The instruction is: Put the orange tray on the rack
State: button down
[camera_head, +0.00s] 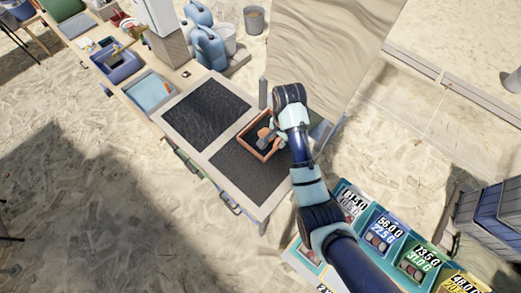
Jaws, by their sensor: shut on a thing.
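The orange tray (249,149) is over the right black mat of the worktable, near the mat's upper edge. It has a dark inside and holds a few brownish pieces (264,132). My gripper (274,137) is at the tray's right side and is shut on it. My arm hides part of that side, and the fingertips are small and hard to make out. I cannot tell whether the tray touches the mat. A row of coloured trays with number labels (380,228) stands at the lower right, partly behind my arm; I cannot tell whether this is the rack.
The left black mat (206,113) is empty. A light blue tray (150,92), a blue bin (118,65) and blue jugs (208,45) stand farther up-left. A large tan panel (325,50) rises behind the table. Blue crates (490,220) are at the right edge.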

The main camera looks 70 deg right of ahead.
jog(key=b, duration=1.1)
send_over(276, 167)
notch_tip(276, 167, down, 11)
notch_tip(276, 167, down, 4)
jog(key=shift+p, duration=1)
notch_tip(276, 167, down, 5)
jog(key=c, duration=1.8)
grip_release()
jog(key=shift+f, duration=0.15)
jog(key=o, duration=0.5)
